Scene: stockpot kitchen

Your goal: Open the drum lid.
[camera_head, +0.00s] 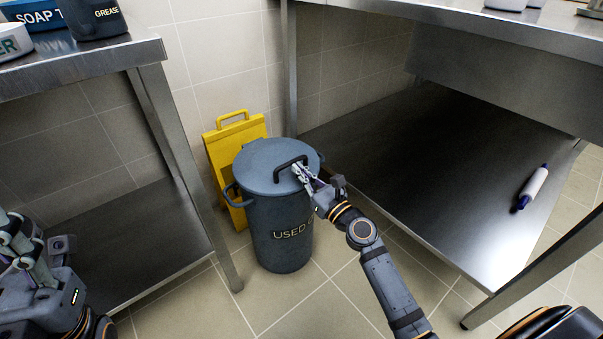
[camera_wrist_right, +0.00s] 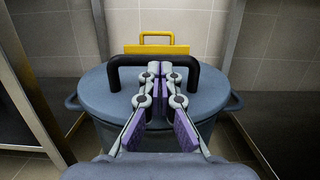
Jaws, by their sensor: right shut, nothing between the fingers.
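A dark grey-blue drum (camera_head: 280,235) with "USED" lettering stands upright on the tiled floor between two metal tables. Its round lid (camera_head: 262,160) lies flat on top, closed. A black handle (camera_head: 291,167) arches over the lid; it also shows in the right wrist view (camera_wrist_right: 125,62). My right gripper (camera_head: 300,171) is shut and empty, with its fingertips at the handle. In the right wrist view the shut fingers (camera_wrist_right: 160,68) overlap the middle of the handle bar; I cannot tell whether they touch it. My left gripper (camera_head: 20,250) is at the lower left, far from the drum, its jaws unclear.
A yellow folded sign (camera_head: 222,150) leans behind the drum against the wall. A metal table (camera_head: 90,68) stands left with a grease container (camera_head: 95,20). A metal table's lower shelf (camera_head: 400,160) on the right holds a white roller (camera_head: 533,187). Table legs flank the drum.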

